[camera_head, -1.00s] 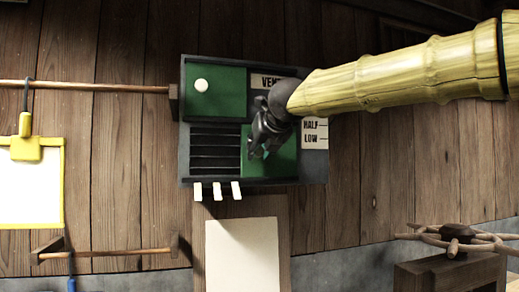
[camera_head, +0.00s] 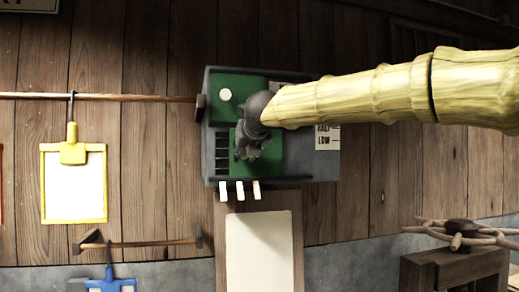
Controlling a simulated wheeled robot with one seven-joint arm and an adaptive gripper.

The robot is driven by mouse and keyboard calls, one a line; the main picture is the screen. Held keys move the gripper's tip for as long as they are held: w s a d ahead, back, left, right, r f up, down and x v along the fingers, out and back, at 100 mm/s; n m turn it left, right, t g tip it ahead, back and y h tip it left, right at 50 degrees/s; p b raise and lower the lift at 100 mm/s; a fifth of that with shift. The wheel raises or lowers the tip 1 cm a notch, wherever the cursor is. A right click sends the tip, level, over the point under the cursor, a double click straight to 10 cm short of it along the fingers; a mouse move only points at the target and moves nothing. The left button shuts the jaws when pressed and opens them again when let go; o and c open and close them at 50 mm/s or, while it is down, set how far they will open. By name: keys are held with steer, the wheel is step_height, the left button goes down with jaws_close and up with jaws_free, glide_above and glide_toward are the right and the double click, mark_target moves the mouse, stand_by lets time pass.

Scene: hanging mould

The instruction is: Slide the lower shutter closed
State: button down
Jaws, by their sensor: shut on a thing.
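The lower shutter (camera_head: 270,155) is a green panel in the lower row of the dark vent box (camera_head: 318,172) on the wall. It covers most of that row, and a narrow strip of dark slats (camera_head: 222,155) shows uncovered at its left. My gripper (camera_head: 243,153) is in front of the shutter's left part and is shut on it, seemingly at its knob, which the fingers hide. The upper shutter (camera_head: 226,112) is green with a round white knob (camera_head: 225,95) at the upper left.
A label with "LOW" (camera_head: 324,141) is right of the shutter. White tabs (camera_head: 240,190) stick out below the box. A wooden rail (camera_head: 120,97) meets the box's left side, with a yellow clipboard (camera_head: 74,211) hanging from it.

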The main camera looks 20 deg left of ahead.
steer(key=s+a, duration=0.1)
steer(key=a, duration=0.1)
steer(key=s+a, duration=0.2)
steer(key=shift+s+a, duration=0.1)
steer(key=shift+a, duration=0.25)
steer(key=shift+r, duration=0.1)
steer(key=c, duration=1.4)
jaws_free()
steer(key=shift+o, duration=1.4)
steer(key=shift+s+a, duration=0.15)
steer(key=shift+a, duration=0.05)
steer(key=shift+d, duration=0.15)
steer(key=v, duration=1.2)
